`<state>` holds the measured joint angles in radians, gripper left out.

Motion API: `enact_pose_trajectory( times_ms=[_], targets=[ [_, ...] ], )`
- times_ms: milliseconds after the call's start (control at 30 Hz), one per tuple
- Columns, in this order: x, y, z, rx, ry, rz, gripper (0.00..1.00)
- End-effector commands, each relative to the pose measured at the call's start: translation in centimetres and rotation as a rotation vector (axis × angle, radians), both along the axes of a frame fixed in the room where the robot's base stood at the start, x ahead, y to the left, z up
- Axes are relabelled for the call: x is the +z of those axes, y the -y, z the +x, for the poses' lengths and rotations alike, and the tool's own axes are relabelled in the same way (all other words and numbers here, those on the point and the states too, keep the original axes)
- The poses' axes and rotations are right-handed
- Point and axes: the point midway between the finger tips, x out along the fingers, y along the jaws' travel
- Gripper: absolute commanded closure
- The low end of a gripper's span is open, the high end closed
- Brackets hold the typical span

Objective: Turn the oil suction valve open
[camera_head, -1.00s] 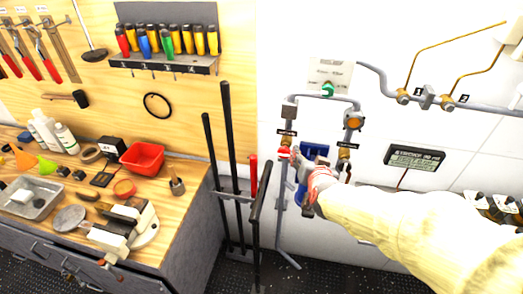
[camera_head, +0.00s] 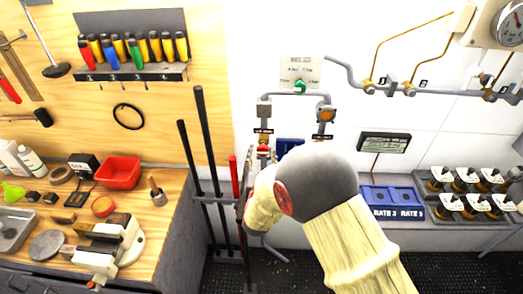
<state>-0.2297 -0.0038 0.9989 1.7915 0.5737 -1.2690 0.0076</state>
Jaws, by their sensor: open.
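A brass valve with a red handle (camera_head: 263,150) sits on the left vertical pipe of the white wall, under a small black label too small to read. A second brass fitting (camera_head: 321,144) sits on the right pipe below an orange-faced part. I cannot read which one is the oil suction valve. My gripper (camera_head: 249,190) is open, below and slightly left of the red handle. It is mostly hidden behind my cream wrist, and its fingertips are not clear. I cannot tell whether it touches anything; no valve part is visibly held.
Long-handled tools (camera_head: 208,150) stand in a rack just left of my wrist. The workbench (camera_head: 178,222) with a red bin (camera_head: 118,172) is at left. Blue trays (camera_head: 390,195) and a rack of bottles (camera_head: 465,190) are at right. A green-knobbed panel (camera_head: 301,73) is above the pipes.

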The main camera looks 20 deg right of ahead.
Motion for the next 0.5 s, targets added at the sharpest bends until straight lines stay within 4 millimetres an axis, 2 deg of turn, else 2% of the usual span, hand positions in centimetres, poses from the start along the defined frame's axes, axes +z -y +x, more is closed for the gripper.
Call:
enact_pose_trajectory(
  times_ms=[200,500],
  targets=[
    [0.0,0.8,2.5,0.0,0.0,0.0,0.46],
    [0.1,1.0,3.1,0.001,0.0,-0.001,0.46]
  ],
)
